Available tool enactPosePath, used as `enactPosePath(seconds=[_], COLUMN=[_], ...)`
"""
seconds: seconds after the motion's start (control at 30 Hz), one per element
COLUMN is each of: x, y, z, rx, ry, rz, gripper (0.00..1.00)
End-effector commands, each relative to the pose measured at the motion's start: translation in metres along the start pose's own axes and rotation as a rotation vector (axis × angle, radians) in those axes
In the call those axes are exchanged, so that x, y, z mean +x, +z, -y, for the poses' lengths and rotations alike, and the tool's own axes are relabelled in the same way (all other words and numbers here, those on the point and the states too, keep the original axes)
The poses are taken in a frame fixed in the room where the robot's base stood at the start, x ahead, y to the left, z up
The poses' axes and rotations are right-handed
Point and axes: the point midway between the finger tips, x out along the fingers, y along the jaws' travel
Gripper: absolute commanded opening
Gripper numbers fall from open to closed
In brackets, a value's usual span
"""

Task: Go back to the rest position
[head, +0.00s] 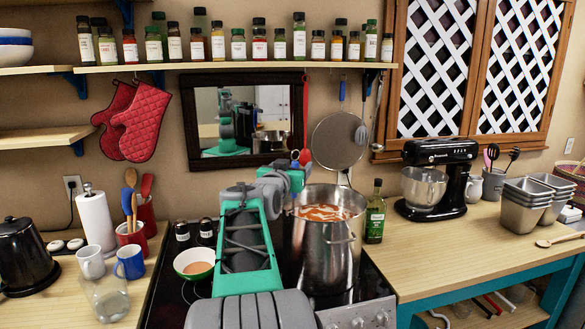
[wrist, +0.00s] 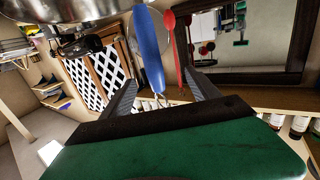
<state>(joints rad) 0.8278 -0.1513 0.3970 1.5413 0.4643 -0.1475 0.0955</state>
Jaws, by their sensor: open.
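My gripper (wrist: 161,77) is open in the wrist view, with its two dark fingers spread apart and nothing held between them. Beyond the fingers, a blue-handled utensil (wrist: 150,48) and a red utensil (wrist: 174,48) hang on the wall. In the head view my green and grey arm reaches forward over the stove, and its end is beside the large steel pot (head: 328,240). The fingers cannot be made out there. The pot holds orange-red soup (head: 325,212).
A white-lined green bowl (head: 194,264) and two dark shakers stand left of my arm. An oil bottle (head: 375,212) stands right of the pot. A framed mirror (head: 190,110) and a spice shelf (head: 280,66) are on the wall. The right counter has bare wood in front (head: 450,245).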

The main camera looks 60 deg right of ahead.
Motion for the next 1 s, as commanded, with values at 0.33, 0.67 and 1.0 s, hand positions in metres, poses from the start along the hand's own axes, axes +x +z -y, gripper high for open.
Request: enactPosePath(seconds=[0.33, 0.67, 1.0], x=[-0.0001, -0.0001, -0.0001], y=[-0.0004, -0.0004, -0.0004], z=[0.0, 0.0, 0.0], rx=[0.0, 0.0, 0.0], ry=[0.0, 0.0, 0.0], rz=[-0.001, -0.001, -0.001], gripper=[1.0, 1.0, 1.0])
